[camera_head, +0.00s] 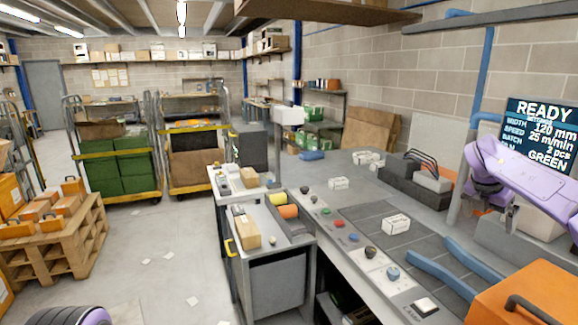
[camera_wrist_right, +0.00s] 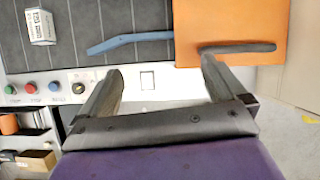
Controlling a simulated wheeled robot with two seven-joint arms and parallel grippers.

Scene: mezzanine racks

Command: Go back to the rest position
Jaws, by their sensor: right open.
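My right arm comes in from the right in the head view, over the right end of the workbench. Its gripper (camera_head: 494,208) is small and partly hidden there by the purple links. In the right wrist view the gripper (camera_wrist_right: 162,68) has its two dark fingers spread wide with nothing between them. Behind the fingers are the bench's light control strip, a white square switch (camera_wrist_right: 147,80) and an orange box with a dark handle (camera_wrist_right: 245,30). My left gripper is not in view; only a dark and purple rounded part of me shows at the bottom left.
The workbench has a dark belt (camera_head: 362,222), blue guide rails (camera_head: 440,272), small white boxes (camera_head: 397,223) and coloured buttons. The orange box (camera_head: 520,295) stands at the near right. A grey cart (camera_head: 275,285) adjoins the bench. A pallet (camera_head: 60,250) stands left; the floor between is mostly clear.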

